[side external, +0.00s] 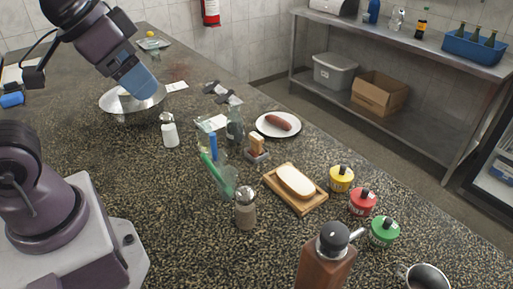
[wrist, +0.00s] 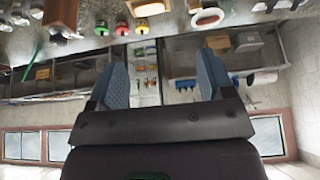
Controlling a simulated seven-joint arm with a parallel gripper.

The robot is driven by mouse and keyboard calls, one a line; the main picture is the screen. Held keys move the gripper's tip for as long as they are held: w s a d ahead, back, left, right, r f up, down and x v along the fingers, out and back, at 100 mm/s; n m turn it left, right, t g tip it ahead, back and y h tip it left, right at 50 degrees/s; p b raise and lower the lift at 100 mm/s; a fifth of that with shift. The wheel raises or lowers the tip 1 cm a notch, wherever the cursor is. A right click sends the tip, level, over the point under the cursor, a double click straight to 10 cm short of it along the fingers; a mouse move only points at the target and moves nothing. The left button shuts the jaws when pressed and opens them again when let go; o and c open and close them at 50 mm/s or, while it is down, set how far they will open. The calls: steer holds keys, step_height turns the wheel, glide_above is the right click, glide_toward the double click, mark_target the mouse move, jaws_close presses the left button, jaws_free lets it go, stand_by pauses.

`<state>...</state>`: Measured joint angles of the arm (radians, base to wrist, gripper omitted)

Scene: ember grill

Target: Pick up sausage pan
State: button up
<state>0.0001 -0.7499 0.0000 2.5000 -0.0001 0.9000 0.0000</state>
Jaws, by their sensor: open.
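A brown sausage (side external: 279,121) lies on a round white plate (side external: 265,130) on the dark speckled counter, right of the middle in the side view. A wide shiny metal pan or bowl (side external: 120,107) stands further left; I cannot tell what it holds. My gripper (side external: 143,88) is high at the upper left in the side view, and its blue fingers overlap the far right part of that metal vessel; the gap between them is unclear. In the wrist view my gripper (wrist: 162,75) has two blue fingers wide apart with nothing between them.
A white shaker (side external: 170,132), a bottle (side external: 235,122), a wooden board with bread (side external: 318,206) and a pepper mill (side external: 246,209) crowd the middle. Yellow (side external: 341,180), red (side external: 363,202) and green (side external: 384,231) jars line the right edge. A brown bottle (side external: 325,262) stands in front.

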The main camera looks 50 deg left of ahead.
steer(key=c, duration=0.4)
